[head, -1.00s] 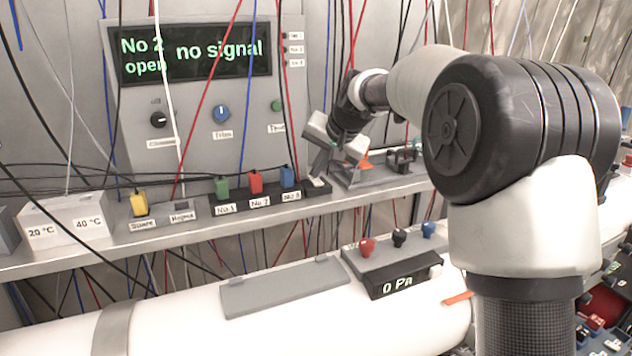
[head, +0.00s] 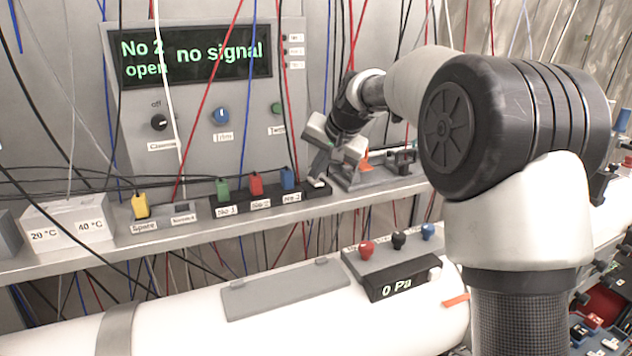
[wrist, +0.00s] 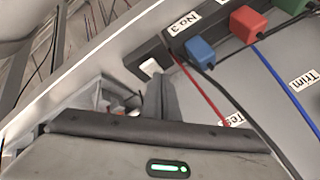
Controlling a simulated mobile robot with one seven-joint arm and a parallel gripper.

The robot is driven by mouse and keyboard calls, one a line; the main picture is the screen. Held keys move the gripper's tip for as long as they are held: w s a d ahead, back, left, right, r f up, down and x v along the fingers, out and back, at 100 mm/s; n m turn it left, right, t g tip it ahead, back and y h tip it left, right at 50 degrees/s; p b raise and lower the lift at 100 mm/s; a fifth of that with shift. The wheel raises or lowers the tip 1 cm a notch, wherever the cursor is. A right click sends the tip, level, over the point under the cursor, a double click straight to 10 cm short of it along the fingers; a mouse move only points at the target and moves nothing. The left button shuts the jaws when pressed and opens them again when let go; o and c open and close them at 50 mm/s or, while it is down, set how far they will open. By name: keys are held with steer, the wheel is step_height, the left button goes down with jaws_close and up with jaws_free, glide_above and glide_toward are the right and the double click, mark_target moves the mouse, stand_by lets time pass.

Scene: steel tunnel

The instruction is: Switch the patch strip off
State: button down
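The patch strip (head: 262,203) is a black bar on the shelf, labelled No 1, No 2 and No 3. It carries a green plug (head: 223,190), a red plug (head: 256,183) and a blue plug (head: 287,177). A white rocker switch (head: 317,183) sits at its right end. In the wrist view the switch (wrist: 152,67) shows just beyond my fingertips. My gripper (head: 319,172) points down over that end, fingers together with nothing seen between them. The fingers also show in the wrist view (wrist: 158,80). I cannot tell whether they touch the switch, or its position.
A panel display (head: 190,57) reads "No 2 open" and "no signal". A yellow plug (head: 140,205) stands left of the strip. A grey fixture with an orange part (head: 365,160) stands close right of my gripper. Loose cables hang around the shelf.

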mark_target(316, 181)
steer(key=shift+w+a+r+p, duration=0.1)
steer(key=shift+w+r+p, duration=0.1)
steer(key=shift+r+p, duration=0.95)
steer(key=shift+w+a+r+p, duration=0.1)
steer(key=shift+w+r+p, duration=0.05)
steer(key=shift+r+p, duration=0.95)
steer(key=shift+r, duration=0.15)
steer(key=shift+s+d+r, duration=0.1)
steer(key=s+d+r+n+h, duration=0.1)
steer(key=s+d, duration=0.2)
steer(key=s, duration=0.7)
steer(key=s+d+r+n+h, duration=0.15)
steer(key=s+d, duration=0.25)
steer(key=s, duration=0.5)
steer(key=s+d+r+h, duration=0.1)
steer(key=s+d, duration=0.2)
steer(key=s, duration=0.7)
steer(key=s+d+f, duration=0.1)
steer(key=s+f, duration=0.1)
steer(key=s, duration=0.4)
steer(key=s+d+f+g+p, duration=0.1)
steer(key=s+d+f, duration=0.1)
steer(key=s, duration=0.4)
steer(key=shift+s+d+f+n, duration=0.3)
steer(key=shift+f+n, duration=0.15)
steer(key=shift+f, duration=0.4)
steer(key=shift+w, duration=0.1)
